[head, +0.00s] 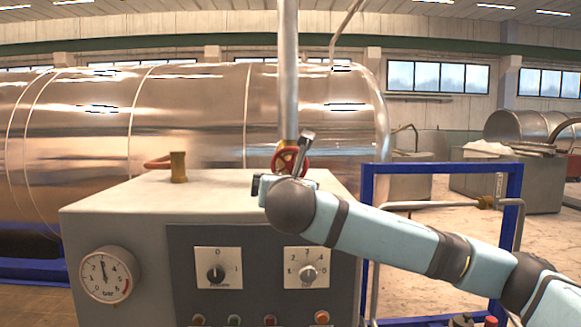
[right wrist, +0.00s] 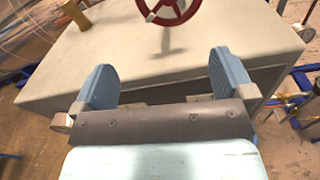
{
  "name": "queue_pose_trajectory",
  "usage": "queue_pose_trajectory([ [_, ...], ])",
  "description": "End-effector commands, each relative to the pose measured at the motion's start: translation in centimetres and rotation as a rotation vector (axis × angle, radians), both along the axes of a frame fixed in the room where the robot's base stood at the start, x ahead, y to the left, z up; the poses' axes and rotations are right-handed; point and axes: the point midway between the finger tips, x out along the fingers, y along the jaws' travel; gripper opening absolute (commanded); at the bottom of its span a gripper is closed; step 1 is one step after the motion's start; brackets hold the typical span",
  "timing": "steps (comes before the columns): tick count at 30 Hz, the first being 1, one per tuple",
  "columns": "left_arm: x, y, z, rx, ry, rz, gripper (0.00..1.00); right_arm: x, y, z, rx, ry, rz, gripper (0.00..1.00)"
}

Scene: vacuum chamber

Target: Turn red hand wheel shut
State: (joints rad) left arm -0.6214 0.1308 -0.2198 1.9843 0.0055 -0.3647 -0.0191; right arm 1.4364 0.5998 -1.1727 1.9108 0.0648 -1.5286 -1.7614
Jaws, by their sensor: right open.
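The red hand wheel (head: 279,157) is at the foot of a vertical pipe, above the rear of the grey control cabinet, partly hidden behind my right gripper in the head view. In the right wrist view the red wheel (right wrist: 172,22) is at the top edge, cut off, beyond the fingers and a little right of centre. My right gripper (right wrist: 164,75) is open, with its two blue fingers wide apart and nothing between them. The wheel is ahead of the fingertips, apart from them in that view. My left gripper is not in view.
The grey cabinet (head: 120,200) has a gauge (head: 107,274) and knobs on its front. A brass fitting (head: 178,167) stands on its top at the left. A large metal tank (head: 190,110) lies behind. A blue frame (head: 440,169) stands at the right.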

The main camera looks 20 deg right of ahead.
Motion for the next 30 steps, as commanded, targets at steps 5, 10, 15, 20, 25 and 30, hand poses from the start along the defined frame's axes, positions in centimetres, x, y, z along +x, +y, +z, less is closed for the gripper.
queue_pose_trajectory([
  [5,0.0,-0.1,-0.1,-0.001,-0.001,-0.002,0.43,-0.5,-1.3,2.8,-0.090,-0.023,-0.054,1.00],
  [10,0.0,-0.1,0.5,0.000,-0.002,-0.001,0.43,0.7,-1.8,3.2,-0.099,-0.021,-0.062,1.00],
  [15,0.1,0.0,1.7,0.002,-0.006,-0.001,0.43,3.7,-2.7,3.3,-0.097,-0.021,-0.062,1.00],
  [20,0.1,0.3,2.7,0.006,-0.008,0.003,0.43,7.1,-3.6,3.3,-0.096,-0.021,-0.062,1.00],
  [25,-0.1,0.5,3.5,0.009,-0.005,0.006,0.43,10.2,-4.5,3.2,-0.097,-0.022,-0.060,1.00],
  [30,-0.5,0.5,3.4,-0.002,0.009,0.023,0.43,12.1,-5.0,3.1,-0.095,-0.023,-0.059,1.00],
])
